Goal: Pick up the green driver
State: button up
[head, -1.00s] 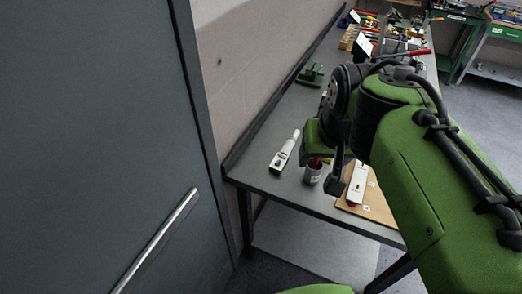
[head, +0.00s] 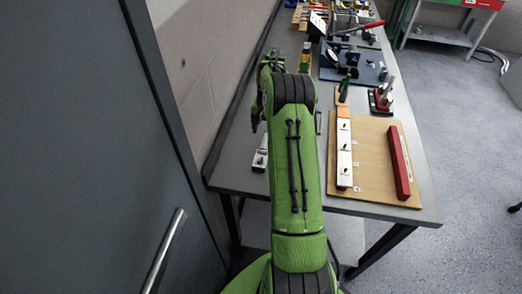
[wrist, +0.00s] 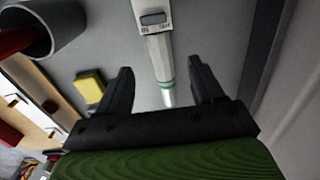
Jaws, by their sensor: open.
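My gripper (wrist: 160,75) is open and empty in the wrist view, its two dark fingers apart. A white rod-like tool (wrist: 160,60) with a green band and a grey window shows between and beyond the fingers; I cannot tell its distance. In the head view, part of a white tool (head: 261,152) lies on the table left of my arm, which hides the rest.
A grey cup (wrist: 40,28) holding something red and a yellow block (wrist: 90,85) are at left in the wrist view. A wooden board (head: 375,165) carries a white strip (head: 344,155) and a red bar (head: 398,160). A blue-grey fixture (head: 350,65) stands farther back.

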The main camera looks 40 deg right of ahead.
aim_at(265, 143)
jog(key=shift+w+f, duration=0.2)
jog(key=shift+f, duration=0.75)
notch_tip(265, 143, down, 6)
jog(key=shift+p, duration=0.3)
jog(key=shift+s+a, duration=0.1)
jog(key=shift+c, duration=0.6)
jog(key=shift+r, duration=0.1)
grip_shut()
